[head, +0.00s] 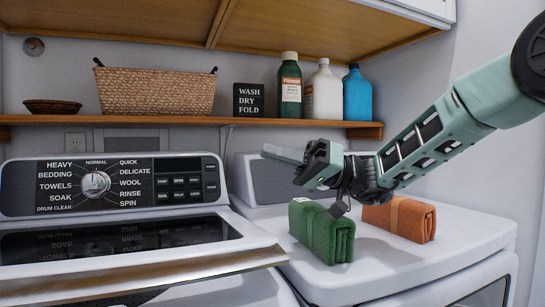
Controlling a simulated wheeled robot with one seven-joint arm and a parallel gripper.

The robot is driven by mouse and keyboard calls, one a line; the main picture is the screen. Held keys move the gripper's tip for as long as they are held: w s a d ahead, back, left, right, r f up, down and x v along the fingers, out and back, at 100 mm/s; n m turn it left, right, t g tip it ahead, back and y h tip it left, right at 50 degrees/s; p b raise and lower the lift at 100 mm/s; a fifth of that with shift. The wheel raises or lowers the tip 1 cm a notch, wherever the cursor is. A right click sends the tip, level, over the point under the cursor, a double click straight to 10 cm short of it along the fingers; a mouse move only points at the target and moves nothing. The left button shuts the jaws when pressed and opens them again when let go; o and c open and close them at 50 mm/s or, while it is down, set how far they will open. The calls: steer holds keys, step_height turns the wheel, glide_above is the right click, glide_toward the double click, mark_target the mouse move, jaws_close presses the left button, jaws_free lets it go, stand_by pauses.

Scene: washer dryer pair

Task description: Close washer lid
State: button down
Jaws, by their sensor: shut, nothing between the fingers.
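The washer (210,292) is the white machine at the left, with a dark control panel and a round dial. Its lid (232,254) has a dark glass window and a metallic front edge. The lid lies low and nearly flat, top face visible. Its front edge appears to stand a little above the white body below, though I cannot tell the exact gap. My gripper (283,155) is shut and empty, pointing left above the second machine, to the right of the lid and apart from it.
A green folded towel (322,232) and an orange one (402,218) lie on the white machine (455,240) at right, below my arm. A wooden shelf (190,120) behind holds a wicker basket (155,92), a sign and several bottles. The space above the lid is clear.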

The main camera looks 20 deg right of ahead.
steer(key=shift+s+f+b, duration=0.35)
steer(key=shift+f+b, duration=0.05)
steer(key=shift+f, duration=0.2)
steer(key=shift+s+f+b, duration=0.3)
steer(key=shift+f+b, duration=0.1)
steer(key=shift+f, duration=0.25)
steer(key=shift+s+f+b, duration=0.35)
steer(key=shift+f+b, duration=0.05)
steer(key=shift+f, duration=0.2)
